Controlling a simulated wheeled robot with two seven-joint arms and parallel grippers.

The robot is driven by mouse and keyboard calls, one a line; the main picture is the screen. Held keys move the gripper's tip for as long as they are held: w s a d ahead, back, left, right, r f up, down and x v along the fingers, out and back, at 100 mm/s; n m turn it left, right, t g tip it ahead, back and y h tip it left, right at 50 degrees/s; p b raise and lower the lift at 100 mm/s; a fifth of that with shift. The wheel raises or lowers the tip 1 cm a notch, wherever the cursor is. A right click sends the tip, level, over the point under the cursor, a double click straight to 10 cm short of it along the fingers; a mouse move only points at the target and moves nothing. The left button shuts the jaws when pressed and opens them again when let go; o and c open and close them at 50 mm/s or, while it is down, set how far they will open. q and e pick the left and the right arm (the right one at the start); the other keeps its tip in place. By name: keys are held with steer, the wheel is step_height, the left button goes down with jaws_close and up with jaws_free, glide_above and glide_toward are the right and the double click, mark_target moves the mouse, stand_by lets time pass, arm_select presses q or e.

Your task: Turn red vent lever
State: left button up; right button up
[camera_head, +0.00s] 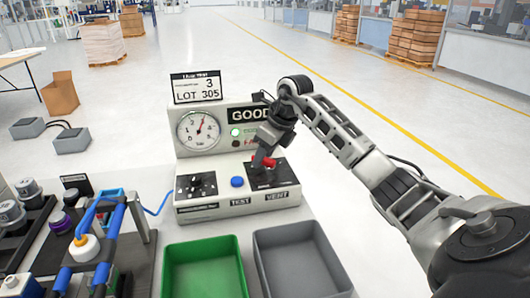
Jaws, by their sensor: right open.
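The red vent lever (264,161) sits on the black VENT plate (273,177) at the right of the test box (208,208). My right gripper (262,155) comes down from above at the lever, its fingers close around or beside it; contact cannot be told. It is open. The gripper partly hides the lever. The box has a round gauge (199,130), a GOOD display (250,114) with a green light, a blue TEST button (237,182) and a black dial plate (196,186). My left gripper is not in view.
A green bin (240,285) and a grey bin (320,245) stand in front of the box. A rack with blue tubing (115,215) and several fittings stands at the left. A LOT 305 sign (197,88) stands on top of the box.

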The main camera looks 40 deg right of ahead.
jaws_close()
